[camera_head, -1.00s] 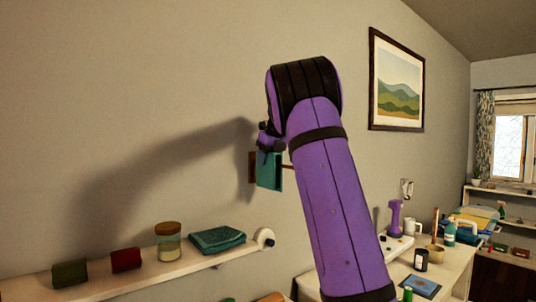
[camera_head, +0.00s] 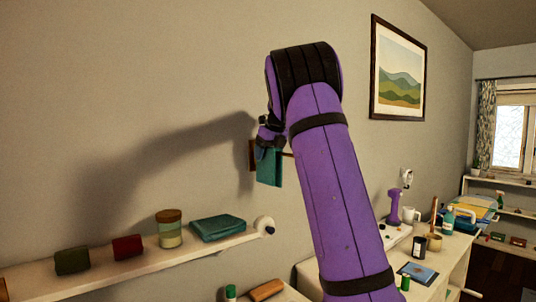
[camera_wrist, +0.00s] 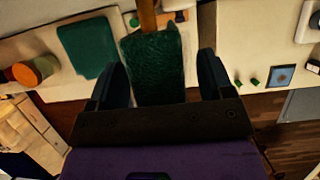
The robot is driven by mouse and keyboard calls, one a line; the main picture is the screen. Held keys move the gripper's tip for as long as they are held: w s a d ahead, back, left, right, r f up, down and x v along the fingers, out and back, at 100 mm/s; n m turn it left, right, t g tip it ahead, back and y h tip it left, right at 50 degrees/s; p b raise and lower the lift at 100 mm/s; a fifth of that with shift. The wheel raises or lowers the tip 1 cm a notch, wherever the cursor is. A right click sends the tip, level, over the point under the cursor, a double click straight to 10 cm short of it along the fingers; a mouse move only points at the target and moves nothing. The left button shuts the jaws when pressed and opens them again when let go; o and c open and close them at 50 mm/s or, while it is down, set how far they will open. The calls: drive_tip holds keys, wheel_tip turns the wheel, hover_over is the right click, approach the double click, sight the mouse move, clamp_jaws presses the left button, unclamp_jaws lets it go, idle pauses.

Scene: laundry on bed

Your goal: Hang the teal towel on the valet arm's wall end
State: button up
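The teal towel (camera_head: 268,167) hangs as a narrow strip at the valet arm by the wall in the head view. In the wrist view the towel (camera_wrist: 153,65) lies between the fingers, against the end of the wooden valet arm (camera_wrist: 148,16). The brown wall mount (camera_head: 252,155) shows just left of the towel, and a short bit of the valet arm shows to its right. My gripper (camera_head: 268,137) is just above the towel. In the wrist view my gripper (camera_wrist: 162,80) has its fingers spread, with a clear gap on the towel's right side. Finger contact at the left is unclear.
A wall shelf (camera_head: 125,267) below holds a folded teal cloth (camera_head: 217,228), a jar (camera_head: 169,228), and red (camera_head: 127,247) and green (camera_head: 72,260) blocks. A framed picture (camera_head: 398,70) hangs at right. A cluttered desk (camera_head: 440,262) stands below right.

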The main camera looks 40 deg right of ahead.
drive_tip(key=v, duration=1)
drive_tip(key=shift+r, duration=0.1)
drive_tip(key=shift+s+r, duration=0.15)
drive_tip(key=shift+r, duration=0.15)
drive_tip(key=shift+s+a, duration=0.1)
drive_tip(key=shift+a, duration=0.1)
drive_tip(key=s+a+f+n+y, duration=0.1)
drive_tip(key=s+a+f+n, duration=0.2)
drive_tip(key=s+a+n, duration=0.65)
drive_tip(key=s+a+f+n+y, duration=0.1)
drive_tip(key=s+a+f+n, duration=0.2)
drive_tip(key=s+a+n, duration=0.65)
drive_tip(key=s+a+f+n+h, duration=0.1)
drive_tip(key=s+a+f+n, duration=1.1)
drive_tip(key=n, duration=0.5)
drive_tip(key=shift+s+a+f+n+t+h, duration=0.15)
drive_tip(key=shift+s+f+n+t+h, duration=0.2)
drive_tip(key=shift+s+f, duration=0.65)
